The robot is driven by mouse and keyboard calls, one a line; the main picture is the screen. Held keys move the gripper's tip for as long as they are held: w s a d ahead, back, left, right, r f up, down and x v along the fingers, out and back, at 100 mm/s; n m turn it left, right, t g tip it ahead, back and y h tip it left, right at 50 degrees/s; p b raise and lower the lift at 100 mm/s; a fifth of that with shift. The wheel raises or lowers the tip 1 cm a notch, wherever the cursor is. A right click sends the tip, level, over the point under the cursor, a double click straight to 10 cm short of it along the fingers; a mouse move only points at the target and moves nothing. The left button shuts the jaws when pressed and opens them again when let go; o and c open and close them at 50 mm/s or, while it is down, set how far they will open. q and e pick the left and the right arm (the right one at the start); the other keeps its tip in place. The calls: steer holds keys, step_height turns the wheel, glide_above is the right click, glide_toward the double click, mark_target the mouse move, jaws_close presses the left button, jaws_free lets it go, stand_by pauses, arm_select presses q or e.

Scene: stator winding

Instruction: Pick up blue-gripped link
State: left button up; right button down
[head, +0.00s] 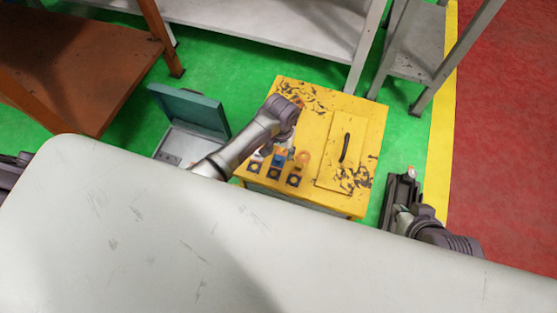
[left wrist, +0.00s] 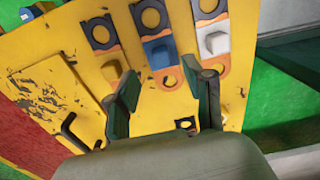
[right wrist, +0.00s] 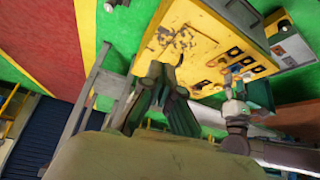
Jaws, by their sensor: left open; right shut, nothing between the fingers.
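The blue-gripped link (head: 277,163) lies on the yellow cabinet top, the middle one of three links in a row. In the left wrist view its blue grip (left wrist: 158,53) sits between the other two, with a black ring above it and an orange end below. My left gripper (left wrist: 162,76) is open and empty above the cabinet, its fingertips on either side of the link's lower part. The head view hides much of this gripper behind my left arm. My right gripper (right wrist: 167,78) is shut and empty, off the cabinet's right side in the head view (head: 402,186).
A white-gripped link (left wrist: 215,42) and another link (left wrist: 102,32) flank the blue-gripped one. The yellow cabinet (head: 318,115) has a black handle (head: 345,147). An open teal-lidded case (head: 190,112) stands left of it. A pale surface (head: 150,225) fills the foreground.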

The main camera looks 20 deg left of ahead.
mark_target(279, 158)
arm_select(q)
steer(key=f, duration=0.1)
steer(key=f+b, duration=0.1)
steer(key=f, duration=0.1)
steer(key=shift+s+a+f+b, duration=0.2)
steer(key=shift+s+f+b, duration=0.05)
steer(key=shift+s+b, duration=0.05)
steer(key=shift+f, duration=0.1)
jaws_close()
arm_select(e)
steer(key=w+a+r+t+y, duration=0.1)
steer(key=w+a+r+t, duration=0.1)
steer(key=w+r+t, duration=0.3)
steer(key=shift+w+a, duration=0.35)
steer(key=shift+w, duration=0.75)
